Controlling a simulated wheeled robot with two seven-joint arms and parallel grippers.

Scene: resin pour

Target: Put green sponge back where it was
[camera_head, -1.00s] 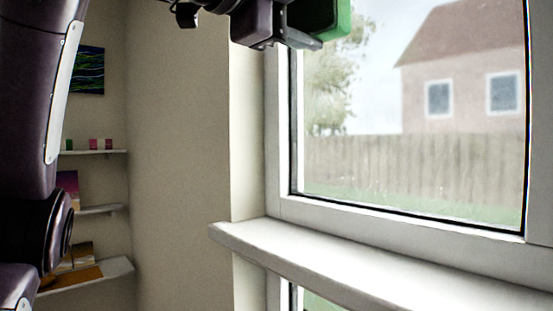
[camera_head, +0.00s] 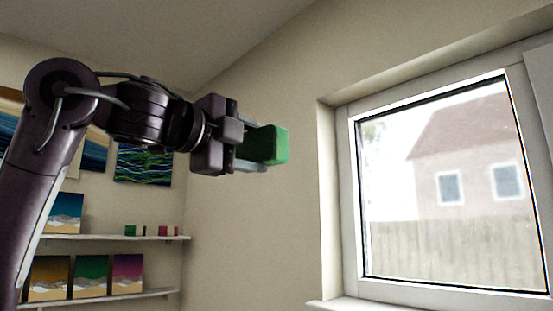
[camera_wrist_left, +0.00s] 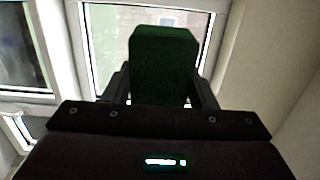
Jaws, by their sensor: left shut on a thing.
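My left gripper (camera_head: 242,147) is raised in front of the bare wall, to the left of the window, in the head view. It is shut on the green sponge (camera_head: 271,144), which sticks out beyond its fingers to the right. The sponge also shows in the left wrist view (camera_wrist_left: 163,62), upright between the two dark fingers (camera_wrist_left: 160,90), with the window behind it. The arm behind the gripper comes in from the left. My right gripper is not in view.
A window (camera_head: 440,190) with a pale frame is at the right. Shelves (camera_head: 110,238) at the left hold small pictures and several small green and pink blocks. A striped picture (camera_head: 143,165) hangs above them. The wall between shelves and window is clear.

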